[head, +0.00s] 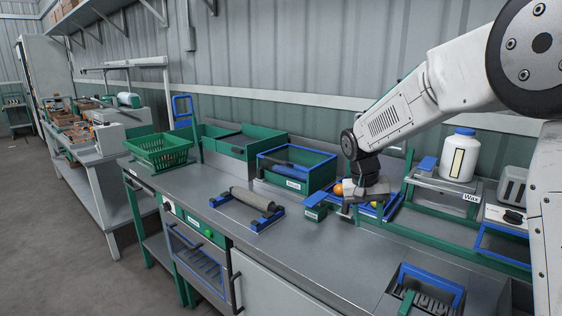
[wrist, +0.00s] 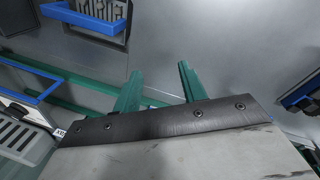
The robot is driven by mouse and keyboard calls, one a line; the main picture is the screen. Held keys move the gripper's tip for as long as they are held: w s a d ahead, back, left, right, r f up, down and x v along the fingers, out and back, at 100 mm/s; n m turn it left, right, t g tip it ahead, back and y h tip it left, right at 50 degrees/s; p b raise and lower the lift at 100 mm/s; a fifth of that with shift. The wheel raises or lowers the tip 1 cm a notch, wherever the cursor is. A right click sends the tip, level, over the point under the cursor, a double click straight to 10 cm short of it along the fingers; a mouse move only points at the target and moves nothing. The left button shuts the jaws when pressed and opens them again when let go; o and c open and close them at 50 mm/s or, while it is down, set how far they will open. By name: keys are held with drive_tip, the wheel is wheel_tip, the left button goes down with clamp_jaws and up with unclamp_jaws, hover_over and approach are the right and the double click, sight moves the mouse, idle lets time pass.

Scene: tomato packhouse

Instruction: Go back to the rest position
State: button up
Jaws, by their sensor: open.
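My gripper (head: 350,208) is over the right-middle part of the grey worktop (head: 215,186), in front of a blue-edged tray (head: 392,208) that holds orange and yellow tomatoes (head: 338,189). In the wrist view my gripper (wrist: 158,80) shows two green fingers standing apart with nothing between them, above bare metal surface. My white arm reaches in from the upper right. Part of the tray is hidden behind the gripper.
A grey roller (head: 252,199) on blue supports lies left of my gripper. Green bins (head: 297,170) and a green basket (head: 166,152) stand behind and left. A white wax bottle (head: 458,156) stands at right. A blue-framed slot (head: 432,284) is at front right. The front middle worktop is clear.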

drive_tip(key=s+d+r, duration=0.1)
drive_tip(key=s+r, duration=0.1)
drive_tip(key=s, duration=1)
drive_tip(key=s+d+r+n+t+y, duration=0.1)
drive_tip(key=s+r, duration=0.2)
drive_tip(key=s, duration=0.9)
drive_tip(key=s+d+r+n+y, duration=0.1)
drive_tip(key=s+r, duration=0.1)
drive_tip(key=s, duration=1.1)
drive_tip(key=shift+d+r+t, duration=0.25)
drive_tip(key=shift+r+t, duration=0.05)
drive_tip(key=shift+r, duration=0.1)
drive_tip(key=shift+s, duration=0.1)
